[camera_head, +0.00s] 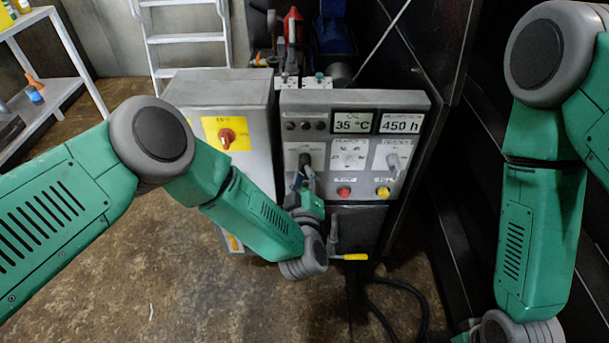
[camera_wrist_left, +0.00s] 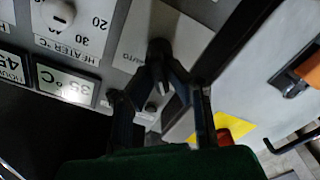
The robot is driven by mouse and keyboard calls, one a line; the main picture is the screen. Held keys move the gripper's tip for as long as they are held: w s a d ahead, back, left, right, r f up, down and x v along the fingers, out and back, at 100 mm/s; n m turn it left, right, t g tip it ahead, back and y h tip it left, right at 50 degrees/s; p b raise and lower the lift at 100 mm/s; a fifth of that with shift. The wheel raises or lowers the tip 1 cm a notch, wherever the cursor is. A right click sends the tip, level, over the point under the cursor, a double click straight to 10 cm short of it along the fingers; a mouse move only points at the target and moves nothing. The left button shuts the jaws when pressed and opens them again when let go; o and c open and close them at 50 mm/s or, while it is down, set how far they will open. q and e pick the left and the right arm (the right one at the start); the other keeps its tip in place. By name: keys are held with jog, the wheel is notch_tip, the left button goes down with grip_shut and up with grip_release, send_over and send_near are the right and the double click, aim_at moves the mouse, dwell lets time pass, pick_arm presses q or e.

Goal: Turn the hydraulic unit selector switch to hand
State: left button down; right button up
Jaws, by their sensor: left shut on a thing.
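The control panel (camera_head: 347,99) stands ahead with its grey sloped face towards me. Its dark selector switch (camera_head: 304,158) is at the left of the face, and my left gripper (camera_head: 305,178) reaches it from below. In the left wrist view, which shows the panel roughly upside down, the black selector switch (camera_wrist_left: 159,55) sits on a pale plate with an "AUTO" label. The two dark fingers of my left gripper (camera_wrist_left: 163,88) are closed around its handle. The handle's exact setting is hard to read, and no "hand" label is legible. My right gripper is out of view.
The panel also carries temperature and hour displays (camera_head: 376,123), a heater dial (camera_head: 349,157), a grey right-hand switch (camera_head: 393,160), and red (camera_head: 344,192) and yellow (camera_head: 383,192) buttons. A cabinet with a red-on-yellow switch (camera_head: 227,136) adjoins it on the left. A yellow-handled lever (camera_head: 354,257) projects below.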

pick_arm(q)
jog(key=shift+s+f+n, duration=0.1)
jog(key=shift+n, duration=0.4)
jog(key=c, duration=1.6)
grip_release()
jog(key=shift+s, duration=0.45)
jog(key=s, duration=1.1)
jog(key=shift+f, duration=0.1)
